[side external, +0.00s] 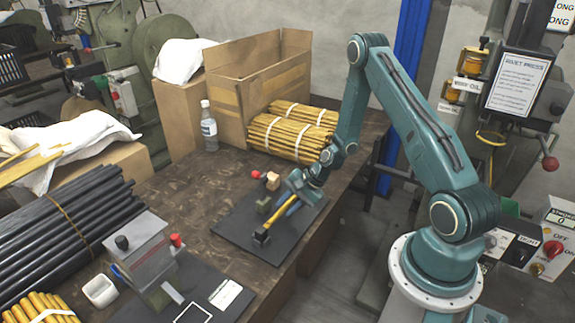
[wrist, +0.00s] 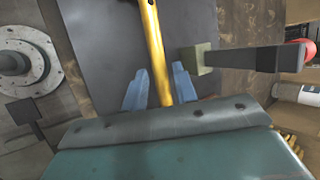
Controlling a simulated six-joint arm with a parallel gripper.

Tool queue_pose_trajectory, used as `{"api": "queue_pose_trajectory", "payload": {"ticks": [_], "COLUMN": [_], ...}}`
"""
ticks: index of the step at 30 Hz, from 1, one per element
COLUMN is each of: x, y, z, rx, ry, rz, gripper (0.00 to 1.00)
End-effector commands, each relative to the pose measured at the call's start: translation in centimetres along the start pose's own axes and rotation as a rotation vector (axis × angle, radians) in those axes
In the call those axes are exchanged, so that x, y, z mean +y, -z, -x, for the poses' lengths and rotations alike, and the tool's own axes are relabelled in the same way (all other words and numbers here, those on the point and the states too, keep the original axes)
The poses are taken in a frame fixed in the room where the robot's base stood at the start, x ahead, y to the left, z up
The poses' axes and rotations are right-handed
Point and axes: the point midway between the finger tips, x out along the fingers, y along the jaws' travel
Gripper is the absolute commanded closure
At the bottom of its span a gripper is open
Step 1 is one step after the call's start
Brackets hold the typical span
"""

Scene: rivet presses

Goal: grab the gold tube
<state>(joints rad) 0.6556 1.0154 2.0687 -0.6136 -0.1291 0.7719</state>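The gold tube (side external: 272,219) lies over a dark mat on the workbench, its near end at a small dark block (side external: 261,238). My gripper (side external: 290,203) is low over the tube's other end. In the wrist view the gold tube (wrist: 153,45) runs down between the two blue fingers of my gripper (wrist: 160,74). The fingers are apart, with a visible gap on each side of the tube. The tube's rear end is hidden behind the gripper body.
A small olive block (side external: 264,204) and a red-knobbed lever (side external: 256,175) stand close beside the tube. Bundled gold tubes (side external: 290,130) lie behind, near an open cardboard box (side external: 235,88) and a bottle (side external: 209,128). A grey press (side external: 140,255) stands at front left.

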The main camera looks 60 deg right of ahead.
Motion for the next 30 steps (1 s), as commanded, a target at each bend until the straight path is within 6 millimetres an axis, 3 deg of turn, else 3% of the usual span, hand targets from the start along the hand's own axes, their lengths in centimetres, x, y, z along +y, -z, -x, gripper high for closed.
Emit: {"api": "queue_pose_trajectory", "payload": {"ticks": [6, 21, 25, 30], "x": [-0.01, -0.02, -0.02, -0.02], "y": [-0.02, -0.03, -0.03, -0.03], "z": [-1.32, -1.33, -1.33, -1.32], "rx": [0.0, 0.0, 0.0, 0.0], "ry": [0.0, 0.001, 0.001, 0.001], "rz": [0.0, 0.0, 0.0, 0.0], "gripper": [0.72, 0.72, 0.97, 1.0]}}
